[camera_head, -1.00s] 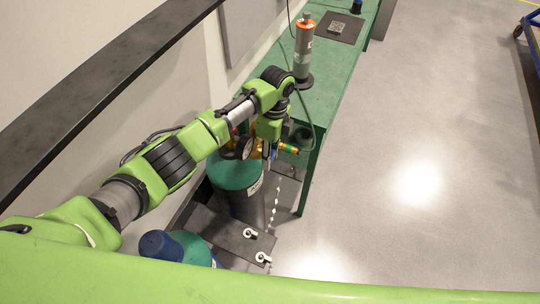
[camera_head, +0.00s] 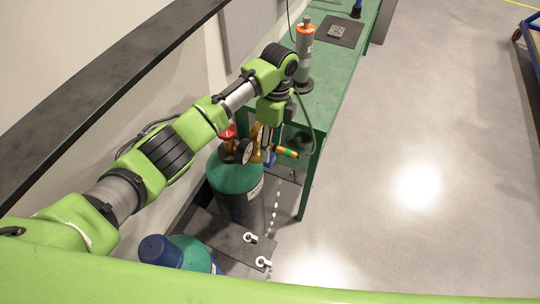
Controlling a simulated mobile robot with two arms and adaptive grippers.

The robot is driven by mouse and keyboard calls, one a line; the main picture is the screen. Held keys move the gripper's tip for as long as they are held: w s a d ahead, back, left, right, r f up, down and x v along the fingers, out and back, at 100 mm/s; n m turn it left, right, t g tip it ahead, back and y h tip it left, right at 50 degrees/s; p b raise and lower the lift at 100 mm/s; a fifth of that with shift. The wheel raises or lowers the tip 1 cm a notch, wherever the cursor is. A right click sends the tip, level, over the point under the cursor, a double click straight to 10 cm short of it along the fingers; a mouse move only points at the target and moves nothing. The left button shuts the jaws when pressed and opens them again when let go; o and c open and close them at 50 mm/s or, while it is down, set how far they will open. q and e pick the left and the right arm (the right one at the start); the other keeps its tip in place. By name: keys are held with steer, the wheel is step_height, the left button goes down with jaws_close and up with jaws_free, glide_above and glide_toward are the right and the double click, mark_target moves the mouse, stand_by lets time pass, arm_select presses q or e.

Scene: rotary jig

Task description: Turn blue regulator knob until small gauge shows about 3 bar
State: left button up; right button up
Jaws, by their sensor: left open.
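The gas cylinder (camera_head: 236,190) has a green shoulder and a dark body and stands beside the green table. A brass regulator with a round gauge (camera_head: 245,150) and a red valve handle (camera_head: 228,133) sits on its top. The blue regulator knob (camera_head: 269,159) shows as a small patch below my left gripper. My left gripper (camera_head: 268,150) points down at the regulator, open, with its fingers close to the knob; contact cannot be told. The gauge reading is too small to tell. My right gripper is not in view.
A second cylinder with a blue cap (camera_head: 160,249) stands at the lower left. The green table (camera_head: 322,95) carries a grey cylinder with an orange band (camera_head: 304,50) and a dark plate (camera_head: 339,30).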

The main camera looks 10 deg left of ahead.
arm_select(q)
steer(key=r, duration=0.5)
steer(key=shift+w+d+r, duration=0.15)
steer(key=shift+w, duration=0.25)
